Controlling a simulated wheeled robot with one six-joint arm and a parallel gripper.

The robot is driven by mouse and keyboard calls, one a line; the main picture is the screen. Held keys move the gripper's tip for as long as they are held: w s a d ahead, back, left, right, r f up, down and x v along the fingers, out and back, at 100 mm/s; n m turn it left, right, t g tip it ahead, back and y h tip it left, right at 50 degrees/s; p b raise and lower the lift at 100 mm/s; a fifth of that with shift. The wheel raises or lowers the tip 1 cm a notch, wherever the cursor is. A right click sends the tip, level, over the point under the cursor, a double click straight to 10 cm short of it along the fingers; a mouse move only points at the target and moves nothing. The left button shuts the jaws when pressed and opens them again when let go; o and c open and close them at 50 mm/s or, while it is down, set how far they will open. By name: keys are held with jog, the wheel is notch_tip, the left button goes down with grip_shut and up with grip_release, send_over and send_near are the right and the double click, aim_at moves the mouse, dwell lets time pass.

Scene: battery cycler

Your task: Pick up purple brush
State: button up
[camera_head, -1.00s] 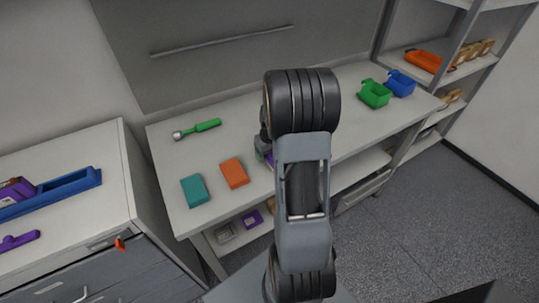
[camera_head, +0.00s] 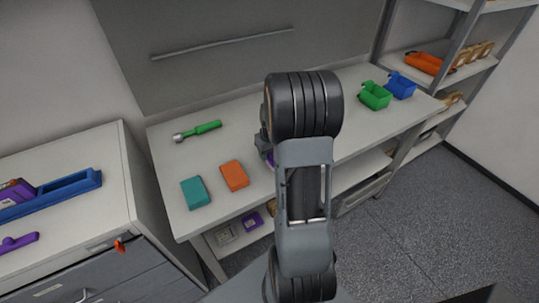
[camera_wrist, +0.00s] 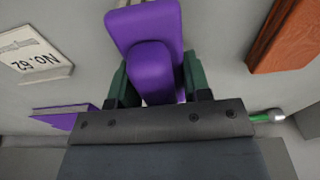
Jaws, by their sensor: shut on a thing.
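The purple brush (camera_wrist: 150,68) sits between the two green fingers of my gripper (camera_wrist: 158,85) in the wrist view. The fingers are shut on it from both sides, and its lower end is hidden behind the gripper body. In the head view my arm covers most of my gripper (camera_head: 264,148); only a small bit of purple shows beside it, over the workbench. I cannot tell how high the brush is above the bench top.
On the workbench (camera_head: 215,170) lie a teal box (camera_head: 195,192), an orange box (camera_head: 234,175), a green-handled tool (camera_head: 198,131), a green bin (camera_head: 375,95) and a blue bin (camera_head: 400,85). A cabinet (camera_head: 70,220) at left holds a blue tray (camera_head: 70,187) and another purple thing (camera_head: 20,242).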

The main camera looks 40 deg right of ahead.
jog(key=s+d+r+b, duration=0.2)
jog(key=s+d+r, duration=0.6)
jog(key=s+r, duration=0.3)
jog(key=shift+s+d+r+b, duration=0.2)
jog(key=shift+r+b, duration=0.1)
jog(key=shift+r, duration=0.1)
jog(key=o, duration=0.5)
jog(key=shift+w, duration=0.1)
jog(key=shift+c, duration=1.4)
